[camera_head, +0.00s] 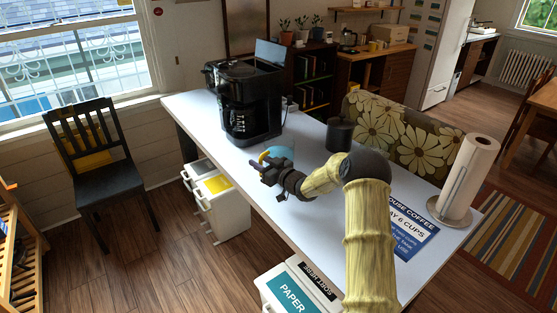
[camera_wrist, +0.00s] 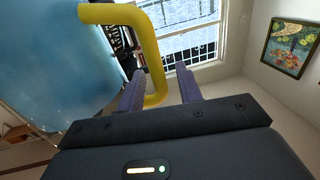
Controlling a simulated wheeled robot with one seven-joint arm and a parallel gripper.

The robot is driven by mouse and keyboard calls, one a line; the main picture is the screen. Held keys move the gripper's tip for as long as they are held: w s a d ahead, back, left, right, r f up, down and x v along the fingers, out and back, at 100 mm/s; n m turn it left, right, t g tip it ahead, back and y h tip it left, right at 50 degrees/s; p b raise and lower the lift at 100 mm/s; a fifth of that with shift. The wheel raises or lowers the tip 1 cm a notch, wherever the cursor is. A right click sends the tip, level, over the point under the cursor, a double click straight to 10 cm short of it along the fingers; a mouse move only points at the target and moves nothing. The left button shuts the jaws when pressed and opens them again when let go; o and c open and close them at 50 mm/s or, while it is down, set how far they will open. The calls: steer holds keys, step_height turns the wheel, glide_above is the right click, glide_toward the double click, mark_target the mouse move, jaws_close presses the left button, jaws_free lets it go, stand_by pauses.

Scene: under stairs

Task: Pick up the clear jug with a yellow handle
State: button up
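The clear jug (camera_head: 281,152), bluish and see-through, stands on the white table behind my gripper (camera_head: 259,175) in the head view. Its yellow handle (camera_head: 264,156) shows just above the fingers, and my gripper hides the lower part. In the wrist view the jug (camera_wrist: 55,65) fills the left side, and its curved yellow handle (camera_wrist: 152,45) comes down between the two purple fingers of my gripper (camera_wrist: 160,88). The fingers are apart. The left finger is close to the handle, and a gap shows at the right finger. I cannot tell whether either touches it.
A black coffee maker (camera_head: 250,100) stands behind the jug on the white table (camera_head: 215,130). A dark canister (camera_head: 339,134) is to the right. A paper towel roll (camera_head: 469,175) and a blue coffee sign (camera_head: 408,230) are further right. The table's left front edge is close to my gripper.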

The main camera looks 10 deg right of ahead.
stand_by(0.5)
jaws_close()
stand_by(0.6)
stand_by(0.6)
steer(key=shift+w+r, duration=0.1)
steer(key=shift+r, duration=0.1)
